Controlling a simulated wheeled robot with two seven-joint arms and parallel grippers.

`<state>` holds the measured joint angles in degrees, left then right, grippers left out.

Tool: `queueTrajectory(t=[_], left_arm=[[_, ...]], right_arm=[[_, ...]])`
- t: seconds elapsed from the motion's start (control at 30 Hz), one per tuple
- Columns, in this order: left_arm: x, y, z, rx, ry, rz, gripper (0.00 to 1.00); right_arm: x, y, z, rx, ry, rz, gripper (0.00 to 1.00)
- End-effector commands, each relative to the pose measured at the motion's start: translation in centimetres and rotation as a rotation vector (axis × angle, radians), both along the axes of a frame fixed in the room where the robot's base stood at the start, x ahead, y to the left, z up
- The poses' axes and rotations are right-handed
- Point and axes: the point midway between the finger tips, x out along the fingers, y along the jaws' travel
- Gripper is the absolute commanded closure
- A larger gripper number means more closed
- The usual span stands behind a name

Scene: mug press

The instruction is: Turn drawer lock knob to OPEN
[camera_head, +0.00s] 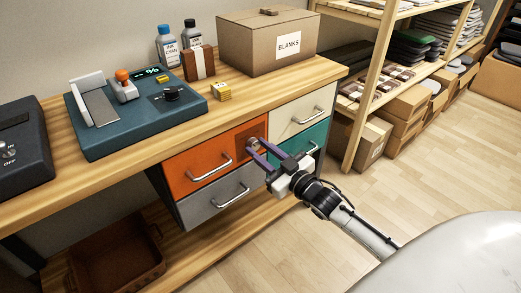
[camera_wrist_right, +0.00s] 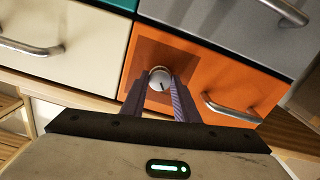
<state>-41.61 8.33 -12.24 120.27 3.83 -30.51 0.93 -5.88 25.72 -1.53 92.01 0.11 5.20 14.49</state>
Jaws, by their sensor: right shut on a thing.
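The lock knob (camera_wrist_right: 160,80) is a small pale round disc with a dark mark, set in a darker square on the orange drawer (camera_wrist_right: 214,75). In the head view the knob (camera_head: 254,142) sits at the upper right of the orange drawer (camera_head: 205,162). My right gripper (camera_wrist_right: 160,77) is shut on the knob, one purple finger on each side of it; it also shows in the head view (camera_head: 257,149). No OPEN lettering is readable, and the fingers hide the knob's sides. My left gripper is in neither view.
A grey drawer (camera_head: 212,203) lies below, with cream (camera_head: 295,119) and teal (camera_head: 309,147) drawers to the right, all with protruding bar handles. A blue press (camera_head: 140,133) and a BLANKS box (camera_head: 250,49) stand on the worktop. Shelving (camera_head: 364,82) stands at right; the floor before it is clear.

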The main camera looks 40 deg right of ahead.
Motion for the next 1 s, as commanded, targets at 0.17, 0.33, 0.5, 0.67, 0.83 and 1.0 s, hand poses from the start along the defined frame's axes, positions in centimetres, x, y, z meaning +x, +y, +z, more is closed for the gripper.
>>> queueTrajectory(t=[0.17, 0.33, 0.5, 0.67, 0.83, 1.0], left_arm=[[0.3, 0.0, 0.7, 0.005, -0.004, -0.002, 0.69], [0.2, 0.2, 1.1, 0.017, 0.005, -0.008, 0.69], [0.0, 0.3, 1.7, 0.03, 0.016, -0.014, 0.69], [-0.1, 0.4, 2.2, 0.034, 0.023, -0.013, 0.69], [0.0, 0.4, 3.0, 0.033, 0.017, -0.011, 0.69], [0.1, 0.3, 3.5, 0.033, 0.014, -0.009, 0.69]], right_arm=[[0.0, 0.0, 0.2, 0.051, 0.003, 0.001, 0.95], [0.0, 0.0, 0.4, 0.155, 0.011, 0.0, 0.95], [0.0, 0.0, 0.4, 0.3, 0.024, 0.0, 0.95], [0.0, 0.0, 0.3, 0.452, 0.035, 0.0, 0.95], [0.0, 0.0, 0.3, 0.612, 0.048, 0.001, 0.95], [0.0, 0.0, 0.2, 0.774, 0.06, 0.001, 0.95]])
